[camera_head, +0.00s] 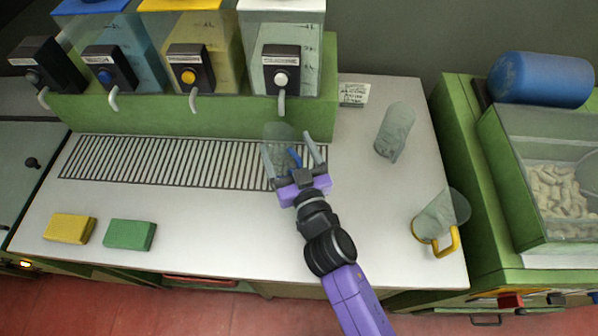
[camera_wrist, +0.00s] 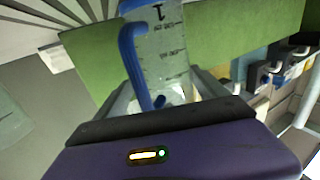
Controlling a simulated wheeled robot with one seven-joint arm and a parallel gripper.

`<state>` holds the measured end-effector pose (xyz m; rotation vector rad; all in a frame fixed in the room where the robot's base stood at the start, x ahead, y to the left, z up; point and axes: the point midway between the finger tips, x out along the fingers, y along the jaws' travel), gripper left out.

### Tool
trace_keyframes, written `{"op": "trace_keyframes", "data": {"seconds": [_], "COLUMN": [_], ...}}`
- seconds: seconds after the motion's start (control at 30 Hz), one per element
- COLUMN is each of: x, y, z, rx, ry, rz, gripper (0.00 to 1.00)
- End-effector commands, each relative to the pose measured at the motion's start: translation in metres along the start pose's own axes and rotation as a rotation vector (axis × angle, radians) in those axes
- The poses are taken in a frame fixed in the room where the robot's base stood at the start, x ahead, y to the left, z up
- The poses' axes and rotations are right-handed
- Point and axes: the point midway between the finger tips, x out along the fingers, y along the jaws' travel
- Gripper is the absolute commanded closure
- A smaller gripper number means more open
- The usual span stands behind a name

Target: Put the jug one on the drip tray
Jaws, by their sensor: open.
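A clear jug with a blue handle (camera_head: 280,145) is at the right end of the slatted drip tray (camera_head: 150,162), below the rightmost dispenser tap. In the wrist view the jug (camera_wrist: 168,42) shows a black "1", measuring marks and its blue handle. It seems to stand on the tray, but its base is hidden by my gripper. My gripper (camera_head: 288,143) is open, with its fingers on either side of the jug; in the wrist view the gripper (camera_wrist: 163,92) has the handle between its fingers. Whether the fingers touch the jug is unclear.
A jug with a yellow handle (camera_head: 438,220) and a clear grey vessel (camera_head: 395,130) are on the right of the counter. A yellow block (camera_head: 69,228) and a green block (camera_head: 130,235) lie at front left. Dispensers with taps (camera_head: 281,98) overhang the tray's back.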

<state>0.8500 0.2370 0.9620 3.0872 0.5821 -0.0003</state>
Motion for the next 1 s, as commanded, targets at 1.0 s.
{"op": "trace_keyframes", "data": {"seconds": [1.0], "x": [-0.102], "y": [0.0], "z": [0.0], "rx": [0.0], "ry": [0.0], "rz": [0.0], "gripper": [0.18]}}
